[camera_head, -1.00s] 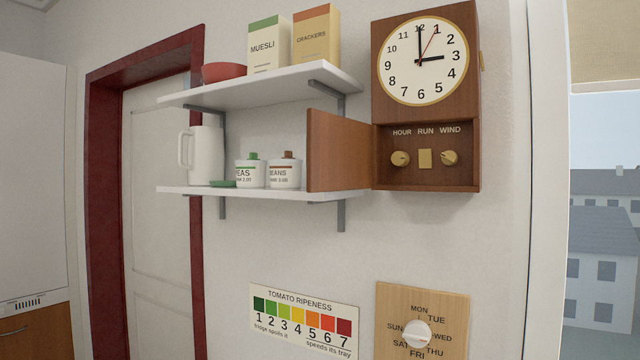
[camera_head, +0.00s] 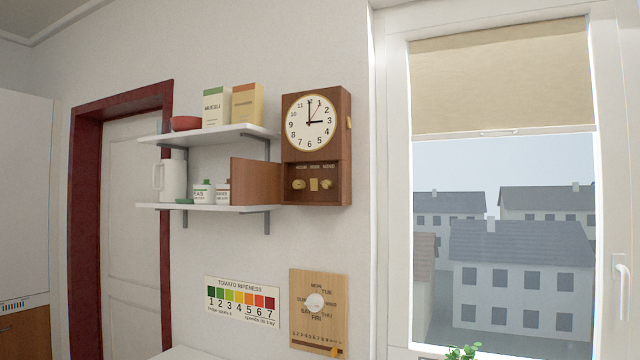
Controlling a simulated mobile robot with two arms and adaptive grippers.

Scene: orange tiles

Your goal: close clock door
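The clock door (camera_head: 256,181) is a brown panel, hinged at the compartment's left side and swung wide open to the left, in front of the shelf end. Neither of my grippers shows in this view.
Two white shelves (camera_head: 240,209) left of the clock hold boxes, a red bowl, a white jug (camera_head: 172,180) and jars. A ripeness chart (camera_head: 242,301) and a wooden day dial (camera_head: 318,335) hang below. A window (camera_head: 500,240) is at the right.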

